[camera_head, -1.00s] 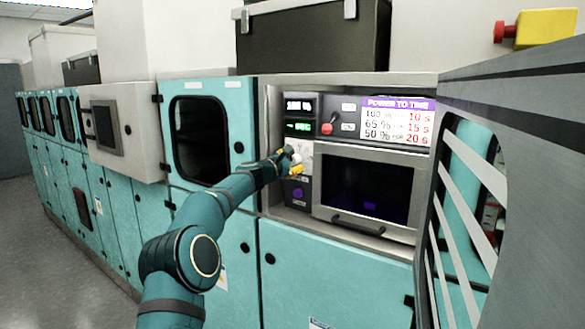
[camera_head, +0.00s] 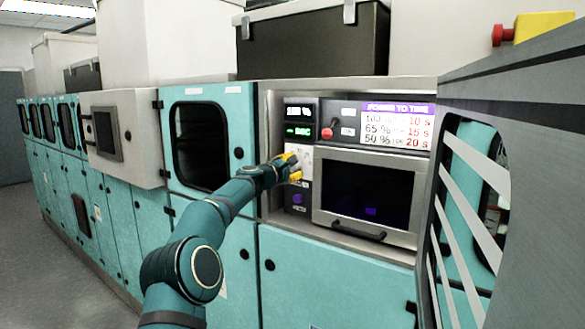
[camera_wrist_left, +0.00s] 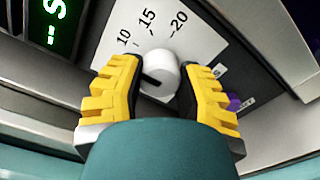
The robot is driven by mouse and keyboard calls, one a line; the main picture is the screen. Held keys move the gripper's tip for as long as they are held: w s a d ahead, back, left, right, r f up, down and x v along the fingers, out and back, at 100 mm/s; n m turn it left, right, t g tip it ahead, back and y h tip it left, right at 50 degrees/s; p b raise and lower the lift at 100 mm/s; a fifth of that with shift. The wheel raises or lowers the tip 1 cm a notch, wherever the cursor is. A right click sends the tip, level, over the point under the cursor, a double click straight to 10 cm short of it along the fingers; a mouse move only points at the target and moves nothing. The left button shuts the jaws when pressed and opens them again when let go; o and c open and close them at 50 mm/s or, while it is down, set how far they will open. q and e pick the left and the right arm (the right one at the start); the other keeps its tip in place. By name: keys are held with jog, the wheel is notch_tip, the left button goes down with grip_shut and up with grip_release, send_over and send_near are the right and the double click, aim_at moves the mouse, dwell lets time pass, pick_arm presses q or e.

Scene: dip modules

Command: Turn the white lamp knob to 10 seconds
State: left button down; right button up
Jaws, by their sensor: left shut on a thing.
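The white lamp knob (camera_wrist_left: 160,74) sits on a white dial plate (camera_wrist_left: 112,30) marked 10, 15 and 20. A dark mark shows on the knob's lower left side; which number it points at I cannot tell. My left gripper (camera_wrist_left: 162,88) has its yellow fingers on either side of the knob and is shut on it. In the head view my left gripper (camera_head: 292,167) is at the dial plate and hides the knob. My right gripper is not in view.
A green display (camera_head: 298,131) and a red knob (camera_head: 327,132) are above the dial. A purple button (camera_head: 297,198) is below it. A power-to-time chart (camera_head: 397,126) is at upper right. A dark-windowed door with a handle (camera_head: 358,231) stands right of the gripper.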

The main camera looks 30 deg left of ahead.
pick_arm(q)
jog(key=c, duration=0.5)
grip_release()
jog(key=shift+a+f, duration=0.1)
jog(key=s, duration=1.2)
jog(key=shift+a, duration=0.4)
